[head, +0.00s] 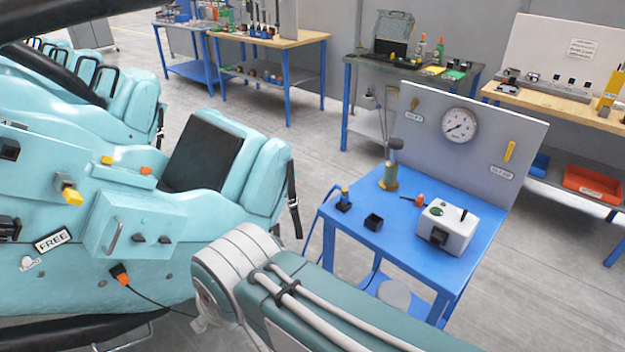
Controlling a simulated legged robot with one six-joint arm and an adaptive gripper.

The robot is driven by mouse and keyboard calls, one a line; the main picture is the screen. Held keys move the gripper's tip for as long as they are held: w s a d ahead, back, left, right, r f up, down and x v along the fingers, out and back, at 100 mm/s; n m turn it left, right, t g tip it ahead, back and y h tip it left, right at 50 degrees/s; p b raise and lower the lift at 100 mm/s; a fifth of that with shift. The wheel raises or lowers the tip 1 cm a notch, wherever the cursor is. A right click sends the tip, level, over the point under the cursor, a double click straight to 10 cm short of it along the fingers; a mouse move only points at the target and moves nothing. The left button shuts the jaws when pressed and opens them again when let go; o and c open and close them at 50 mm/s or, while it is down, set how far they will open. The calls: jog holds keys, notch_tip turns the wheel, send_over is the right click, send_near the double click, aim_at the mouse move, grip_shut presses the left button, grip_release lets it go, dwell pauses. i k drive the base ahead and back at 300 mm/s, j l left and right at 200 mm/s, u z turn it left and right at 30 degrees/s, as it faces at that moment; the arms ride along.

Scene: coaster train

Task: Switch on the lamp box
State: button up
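A white box (449,226) sits on the right part of the blue table (385,238) and looks like the lamp box. It has a green round part on top at the left, a small black lever on top at the right, and a black part on its front. An orange plug (420,200) is at its back left. I cannot tell whether it is lit. My arm crosses the bottom of the head view, in front of the table's near side. My gripper is not in view, so its distance from the box cannot be told.
The blue table also holds a black open block (373,222), a yellow-topped black piece (344,199) and a brass-based post (389,177). A grey gauge panel (470,150) stands behind. The turquoise train (130,220) fills the left. Workbenches line the back, with open floor between.

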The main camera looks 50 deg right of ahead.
aim_at(445, 216)
jog(key=k+j+z, duration=0.1)
jog(key=z, duration=2.4)
jog(key=k+l, duration=0.05)
jog(key=l, duration=0.1)
